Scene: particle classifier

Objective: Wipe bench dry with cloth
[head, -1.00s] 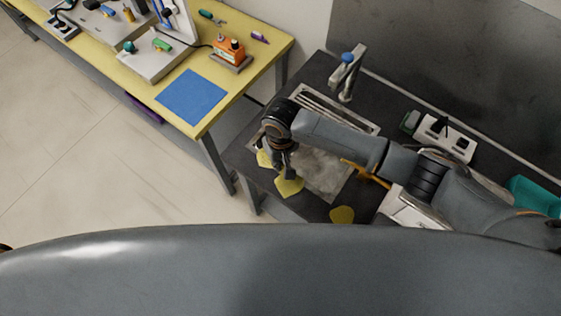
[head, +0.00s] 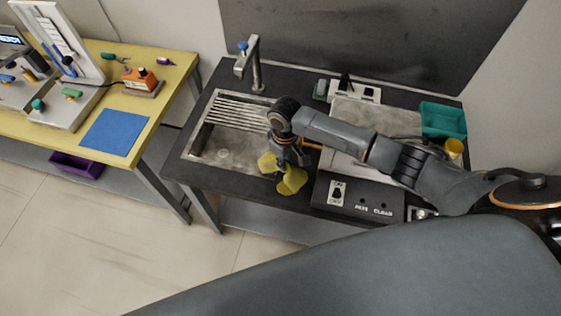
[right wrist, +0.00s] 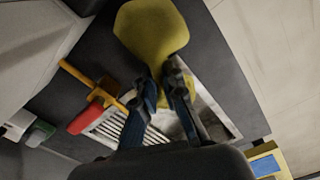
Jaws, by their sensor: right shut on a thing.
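The dark bench (head: 240,188) has a metal sink (head: 222,158) set into its left part. My right gripper (head: 287,165) is over the front of the bench, by the sink's right front corner. It is shut on a yellow cloth (head: 291,181), which spreads out on both sides of the fingers. In the right wrist view the cloth (right wrist: 150,30) shows beyond the fingertips (right wrist: 165,75). Whether the cloth touches the bench top, I cannot tell. No water is clearly visible on the bench. My left gripper is out of view.
A tap (head: 256,75) stands behind the sink. A control panel (head: 355,198) with a switch lies right of the cloth. A teal bin (head: 443,120) and a yellow container (head: 453,148) stand farther right. A yellow table (head: 176,75) is at left.

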